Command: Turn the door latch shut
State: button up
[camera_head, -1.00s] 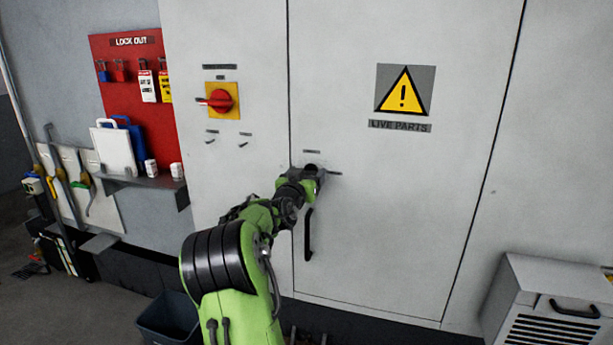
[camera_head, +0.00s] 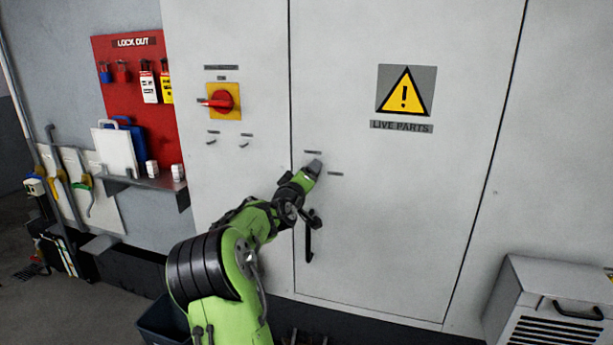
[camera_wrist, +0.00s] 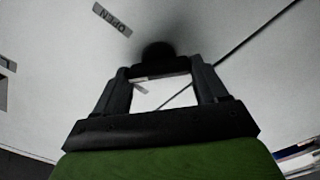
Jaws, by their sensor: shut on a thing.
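The white cabinet door (camera_head: 410,220) stands flush in its frame. My gripper (camera_head: 314,168) is at the door's left edge, below a small label plate, and covers the latch in the head view. In the wrist view my gripper (camera_wrist: 158,72) has its two fingers closed in on the dark door latch (camera_wrist: 157,53), which shows only as a dark rounded shape at the fingertips. An OPEN label (camera_wrist: 112,18) is beside it there. The latch's exact angle cannot be told.
A black door handle (camera_head: 308,245) is below my gripper. A red rotary switch (camera_head: 222,99) is on the panel to the left, with a red lockout board (camera_head: 128,85) and shelf (camera_head: 145,182) beyond. A grey vented unit (camera_head: 550,300) stands at lower right.

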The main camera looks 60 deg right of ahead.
jog(key=shift+w+n+p, duration=0.1)
jog(key=shift+n+p, duration=1.05)
jog(key=shift+n, duration=2.55)
jog(key=o, duration=0.8)
jog(key=shift+o, duration=1.3)
jog(key=shift+f, duration=0.15)
jog(key=s+a+b, duration=0.1)
jog(key=s+a, duration=0.1)
jog(key=a, duration=1.3)
jog(key=shift+s+a+b, duration=0.25)
jog(key=shift+b, duration=0.05)
